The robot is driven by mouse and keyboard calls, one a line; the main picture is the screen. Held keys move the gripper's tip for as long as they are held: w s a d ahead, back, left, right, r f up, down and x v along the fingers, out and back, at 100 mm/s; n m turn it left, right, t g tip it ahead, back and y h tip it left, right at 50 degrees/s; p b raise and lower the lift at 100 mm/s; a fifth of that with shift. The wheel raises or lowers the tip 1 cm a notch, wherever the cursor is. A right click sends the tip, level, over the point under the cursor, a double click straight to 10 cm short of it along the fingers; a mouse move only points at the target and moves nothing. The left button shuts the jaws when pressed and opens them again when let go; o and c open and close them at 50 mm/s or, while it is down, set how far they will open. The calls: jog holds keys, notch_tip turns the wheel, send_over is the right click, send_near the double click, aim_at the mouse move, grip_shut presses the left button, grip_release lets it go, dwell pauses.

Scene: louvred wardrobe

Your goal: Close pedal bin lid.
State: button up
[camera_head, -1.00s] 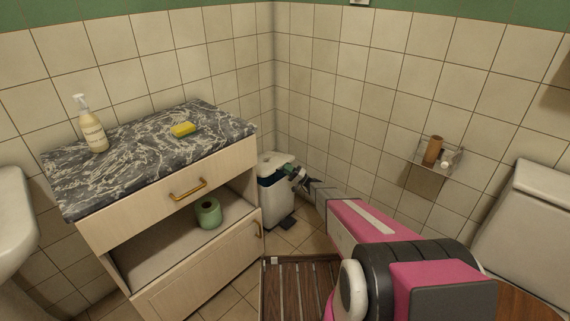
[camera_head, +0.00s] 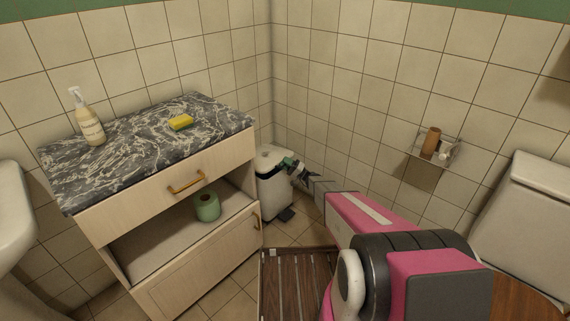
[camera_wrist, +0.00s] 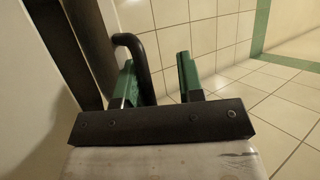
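The pedal bin (camera_head: 277,192) is a white bin with a dark band below its lid, in the corner behind the cabinet in the head view. Its pale lid (camera_head: 270,157) lies low over the body and looks shut or nearly so. The dark pedal (camera_head: 286,214) shows at its foot. My gripper (camera_head: 288,163) is at the right side of the bin, by the lid's edge; I cannot tell whether it touches. In the wrist view, the two green fingers of my gripper (camera_wrist: 157,65) stand apart with a gap between them, and a dark curved bar passes near the left finger.
A wooden cabinet (camera_head: 205,254) with a marbled top stands left of the bin. A slatted wooden mat (camera_head: 297,287) lies on the floor in front. Tiled walls close in behind the bin. A wall shelf (camera_head: 434,152) and a toilet (camera_head: 525,210) are at right.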

jog(key=v, duration=1)
jog(key=shift+d, duration=0.3)
jog(key=shift+s, duration=0.1)
jog(key=s+a+r+n+g+h, duration=0.1)
jog(key=s+a+r+g+h, duration=0.3)
jog(key=s, duration=0.5)
jog(key=s+a+r+n+g+h, duration=0.1)
jog(key=s+a+r+g+h, duration=0.3)
jog(key=s, duration=0.4)
jog(key=s+d+r+h, duration=0.5)
jog(key=s+d+h, duration=0.1)
jog(key=s, duration=0.3)
jog(key=s+d+r+h, duration=0.5)
jog(key=s+d+h, duration=0.1)
jog(key=s+h, duration=0.2)
jog(key=shift+s+r+m+h, duration=0.3)
jog(key=shift+s+r+m, duration=0.1)
jog(key=shift+s, duration=0.1)
